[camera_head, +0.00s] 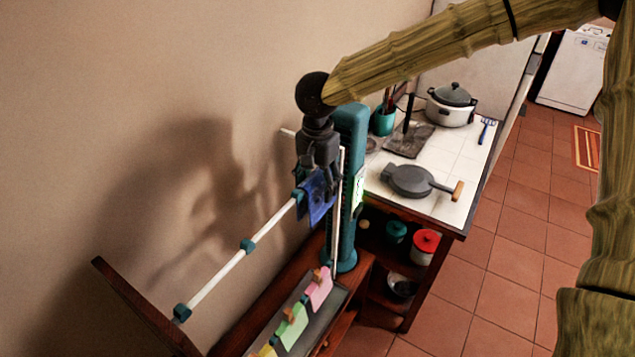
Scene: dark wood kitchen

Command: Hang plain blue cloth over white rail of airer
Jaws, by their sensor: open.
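The plain blue cloth (318,203) hangs at the far end of the white rail (235,259), draped over it as far as I can see. The rail belongs to the airer, whose teal post (345,225) stands just right of the cloth. My gripper (322,190) is directly above the cloth, pointing down, with its fingers open. The fingers overlap the cloth's upper part in this view, so I cannot tell whether they touch it. The top of the cloth and part of the rail are hidden behind my gripper.
Teal clips (247,246) sit along the rail. Below, pink (319,288), green (292,327) and yellow cloths lie on a grey surface. A white-tiled counter (455,205) at right holds a grey pan (410,180) and a pot (451,108). The wall is close on the left.

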